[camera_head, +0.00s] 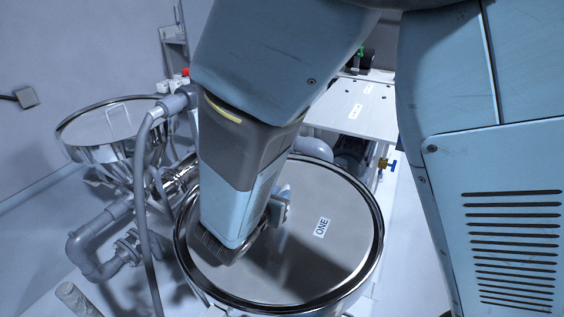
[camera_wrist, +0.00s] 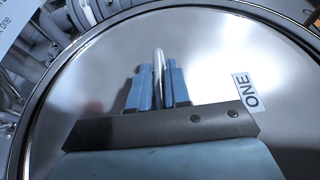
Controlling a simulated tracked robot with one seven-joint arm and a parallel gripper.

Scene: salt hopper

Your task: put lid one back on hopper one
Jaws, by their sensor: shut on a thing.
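Lid one (camera_head: 335,195) is a round, shiny metal disc with a white "ONE" label. In the wrist view the lid (camera_wrist: 215,60) fills most of the picture, with its upright bar handle (camera_wrist: 158,62) in the middle. My gripper (camera_wrist: 158,88) is shut on this handle, one blue finger on each side. In the head view my gripper (camera_head: 279,205) is over the lid's middle and my arm hides its left part. Hopper one (camera_head: 377,255) shows as a round rim around the lid. I cannot tell whether the lid rests on it or is slightly above.
A second hopper (camera_head: 72,150) with a handled lid (camera_head: 105,122) stands at the left. Grey pipes (camera_head: 90,245) and a hose (camera_head: 145,215) run between the two.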

